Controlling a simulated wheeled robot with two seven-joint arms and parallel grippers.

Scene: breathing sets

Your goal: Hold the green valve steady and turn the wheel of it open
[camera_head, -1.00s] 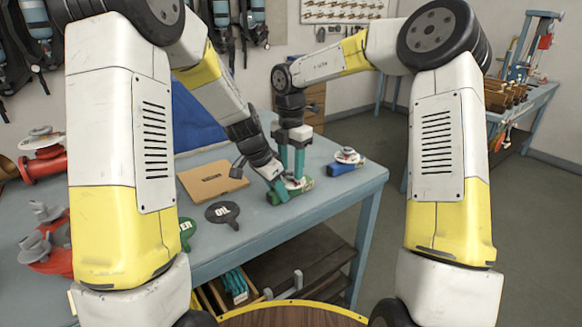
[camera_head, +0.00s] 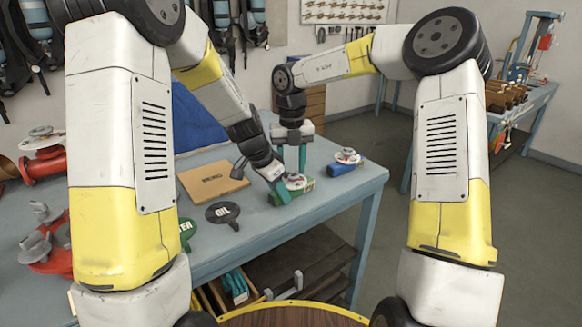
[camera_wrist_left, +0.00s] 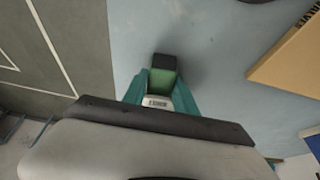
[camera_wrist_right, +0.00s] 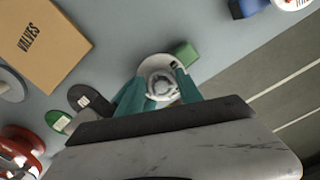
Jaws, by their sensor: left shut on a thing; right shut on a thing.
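The green valve (camera_head: 303,187) lies on the grey-blue table near its right end; its green body also shows in the left wrist view (camera_wrist_left: 162,76) and the right wrist view (camera_wrist_right: 184,54). My left gripper (camera_head: 282,190) is shut on the valve body from the left, low at the table; its fingers flank the green part and black end. The white round wheel (camera_wrist_right: 160,84) is on top of the valve. My right gripper (camera_head: 291,172) points straight down and is shut on the wheel, one finger on each side. The fingers hide part of the wheel's rim.
A blue valve with a white wheel (camera_head: 347,158) stands just right. A wooden board (camera_head: 212,180), a black OIL tag (camera_head: 222,213) and a green tag (camera_head: 187,230) lie to the left. Red valves (camera_head: 45,245) stand further left. The table's front right is clear.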

